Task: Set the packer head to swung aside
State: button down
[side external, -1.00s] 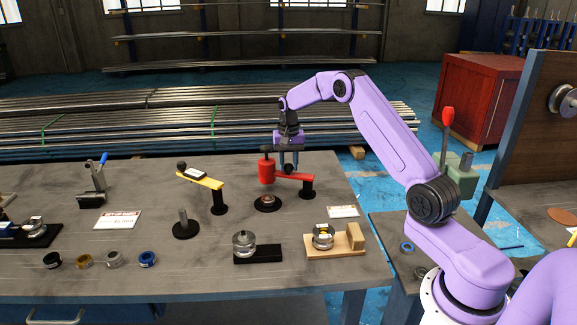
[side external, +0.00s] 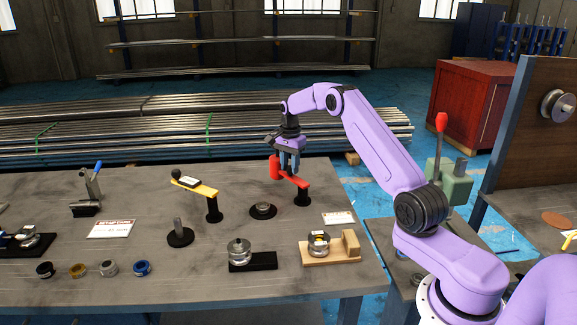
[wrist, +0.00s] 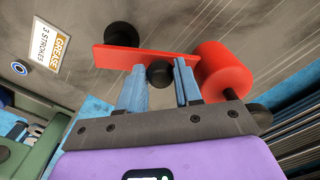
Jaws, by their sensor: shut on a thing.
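The packer head (side external: 275,168) is a red cylinder at the end of a red swing arm (side external: 297,180), which is carried on a black post (side external: 302,198). In the wrist view the red cylinder (wrist: 224,74) is right of my fingers and the post top (wrist: 121,34) upper left. My gripper (side external: 289,170) is shut on a dark knob (wrist: 160,74) on the red arm. The black round seat (side external: 262,210) on the bench is uncovered. The head is behind the seat, off to its far side.
A yellow arm (side external: 196,187) on a black post stands left, near an upright peg (side external: 178,231). Two fixtures with metal parts, a black-based one (side external: 251,262) and a wooden one (side external: 330,255), lie in front. Pipe bundles (side external: 170,137) lie beyond the bench.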

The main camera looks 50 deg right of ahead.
aim_at(290, 166)
jog(key=shift+d+r, duration=0.1)
dwell(0.4)
jog(key=c, duration=0.8)
grip_release()
jog(key=shift+o, duration=0.2)
notch_tip(290, 166, up, 17)
jog(key=shift+r, duration=0.15)
